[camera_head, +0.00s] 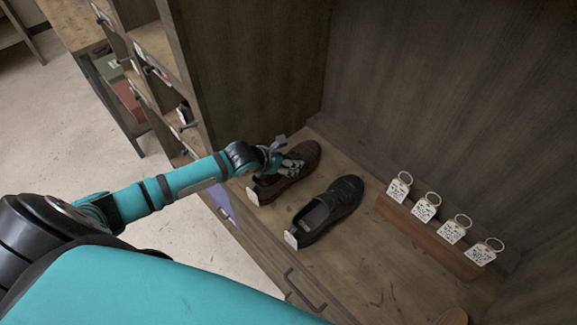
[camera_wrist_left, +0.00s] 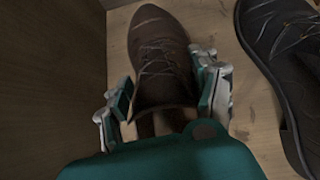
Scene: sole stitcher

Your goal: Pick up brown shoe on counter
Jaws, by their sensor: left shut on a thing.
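The brown shoe (camera_head: 296,164) lies on the wooden counter (camera_head: 271,226), toe pointing to the back. In the left wrist view the brown shoe (camera_wrist_left: 158,50) points away, its laces showing. My left gripper (camera_head: 284,164) is at the shoe's opening. In the left wrist view my left gripper (camera_wrist_left: 163,97) has a finger on each side of the shoe and is shut on it. The shoe's heel is partly hidden by the gripper. I cannot tell whether the sole touches the counter. My right gripper is not in view.
A black shoe (camera_head: 328,208) stands close to the right of the brown shoe. A wooden rack (camera_head: 428,234) with several tagged key rings is further right. A dark wooden panel (camera_head: 250,75) rises behind the shoes. Drawers are at the left.

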